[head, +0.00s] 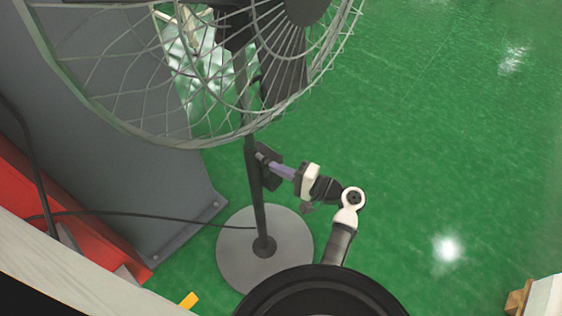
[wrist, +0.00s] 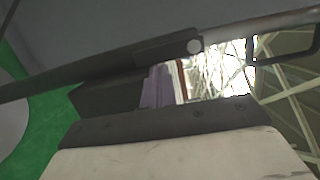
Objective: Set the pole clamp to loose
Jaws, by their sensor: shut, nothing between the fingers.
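A grey pedestal fan's pole (head: 257,195) rises from a round grey base (head: 235,262). A dark block (head: 271,153) sits on the pole below the fan cage, where I take the pole clamp to be; its loose or tight setting cannot be told. My gripper (head: 270,164) is shut and empty, its purple fingers pointing left at the block; contact cannot be told. In the wrist view the pole (wrist: 262,31) crosses diagonally, with a round bolt-like end at a dark collar (wrist: 165,48). The dark block (wrist: 105,97) is beside my purple fingers (wrist: 157,86).
The wire fan cage (head: 150,120) hangs close above my gripper. A grey panel (head: 120,160) and a red object (head: 60,210) stand at left, with a black cable (head: 150,214) running to the pole.

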